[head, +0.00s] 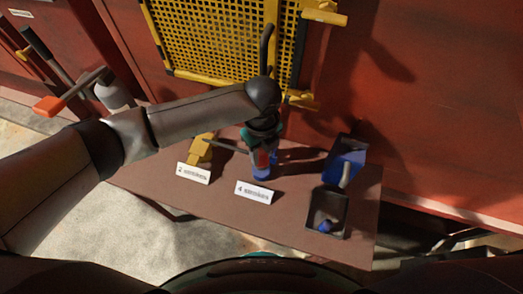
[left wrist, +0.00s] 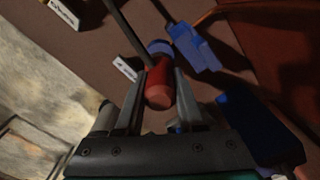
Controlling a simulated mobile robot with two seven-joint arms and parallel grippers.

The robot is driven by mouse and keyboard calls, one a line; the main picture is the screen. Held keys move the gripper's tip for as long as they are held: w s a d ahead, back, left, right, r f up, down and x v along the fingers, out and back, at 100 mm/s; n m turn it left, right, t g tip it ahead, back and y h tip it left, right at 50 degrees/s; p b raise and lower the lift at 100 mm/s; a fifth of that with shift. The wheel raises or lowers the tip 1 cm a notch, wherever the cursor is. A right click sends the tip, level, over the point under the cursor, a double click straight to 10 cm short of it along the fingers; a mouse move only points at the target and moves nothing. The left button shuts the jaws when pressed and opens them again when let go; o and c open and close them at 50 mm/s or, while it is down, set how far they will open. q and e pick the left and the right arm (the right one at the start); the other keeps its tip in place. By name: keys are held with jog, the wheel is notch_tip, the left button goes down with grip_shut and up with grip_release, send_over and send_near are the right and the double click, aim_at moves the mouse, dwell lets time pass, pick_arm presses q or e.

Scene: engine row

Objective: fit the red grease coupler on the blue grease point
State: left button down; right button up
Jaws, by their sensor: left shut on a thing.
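The red grease coupler (left wrist: 158,88) is between the two fingers of my left gripper (left wrist: 164,76) in the left wrist view, and they are closed on it. In the head view the coupler (head: 262,159) shows just below my left gripper (head: 263,143), over the blue grease point (head: 261,172). In the left wrist view a blue round part (left wrist: 160,47) shows at the coupler's far end, beside a blue block (left wrist: 197,48). The coupler looks in line with the round part; I cannot tell whether it is seated. My right gripper is not in view.
A yellow fitting (head: 201,150) stands left, behind a white label (head: 194,173). Another label (head: 254,191) stands in front of the blue point. A blue bin (head: 345,158) and a dark bin (head: 327,212) stand right. A yellow mesh guard (head: 215,40) is behind. A dark rod reaches the coupler area.

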aim_at(262, 159)
pick_arm(q)
jog(key=shift+r+p, duration=0.1)
jog(key=shift+p, duration=0.2)
jog(key=shift+f+b, duration=0.8)
jog(key=shift+f, duration=0.8)
jog(key=shift+c, duration=2.2)
grip_release()
notch_tip(262, 159, up, 15)
jog(key=shift+r+p, duration=0.15)
jog(key=shift+p, duration=0.95)
